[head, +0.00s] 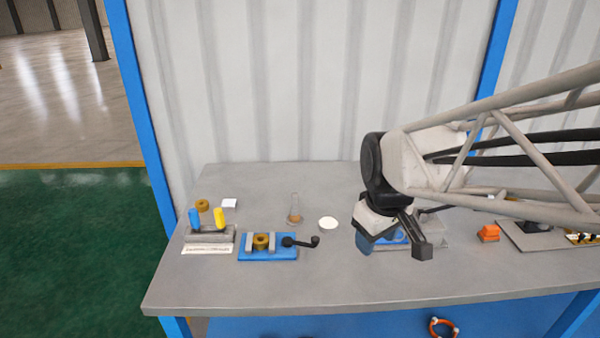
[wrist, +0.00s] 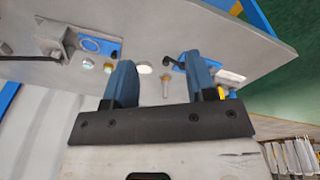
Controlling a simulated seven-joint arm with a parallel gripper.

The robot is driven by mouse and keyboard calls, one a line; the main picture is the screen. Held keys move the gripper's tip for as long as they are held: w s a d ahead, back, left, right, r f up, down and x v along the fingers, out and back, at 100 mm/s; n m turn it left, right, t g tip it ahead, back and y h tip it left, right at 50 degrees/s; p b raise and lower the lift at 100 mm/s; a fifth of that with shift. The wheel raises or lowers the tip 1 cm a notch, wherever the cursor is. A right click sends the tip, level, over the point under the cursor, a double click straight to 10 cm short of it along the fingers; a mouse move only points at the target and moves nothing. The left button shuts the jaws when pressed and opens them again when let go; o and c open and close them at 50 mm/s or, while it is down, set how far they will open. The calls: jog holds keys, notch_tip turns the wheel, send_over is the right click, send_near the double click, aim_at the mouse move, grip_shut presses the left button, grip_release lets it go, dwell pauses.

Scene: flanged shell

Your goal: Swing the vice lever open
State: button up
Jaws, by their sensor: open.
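The vice (head: 268,254) has a blue base and grey jaws around a brass-coloured ring (head: 261,241). It sits on the left part of the grey bench. Its black lever (head: 301,242) sticks out to the right, with a knob at the end. In the wrist view the lever (wrist: 175,65) shows between the fingers, and the right finger partly hides the vice. My gripper (head: 391,247) is open and empty, above the bench and well to the right of the lever. Its two blue fingers also show in the wrist view (wrist: 160,70).
A grey rack (head: 209,236) with blue and yellow pieces is left of the vice. An orange block (head: 488,232) lies at the right. The bench front (head: 290,285) is clear.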

jog(key=w+a+f+n+g, duration=0.1)
jog(key=w+a+f+n, duration=0.15)
jog(key=w, duration=0.35)
jog(key=w+a+f+n, duration=0.1)
jog(key=w+f+n, duration=0.25)
jog(key=w, duration=0.25)
jog(key=n, duration=0.7)
send_over(315, 238)
jog(key=shift+g, duration=0.4)
notch_tip(315, 238, down, 8)
jog(key=shift+f, duration=0.2)
jog(key=shift+w+f, duration=0.1)
jog(key=shift+f, duration=3.9)
grip_shut()
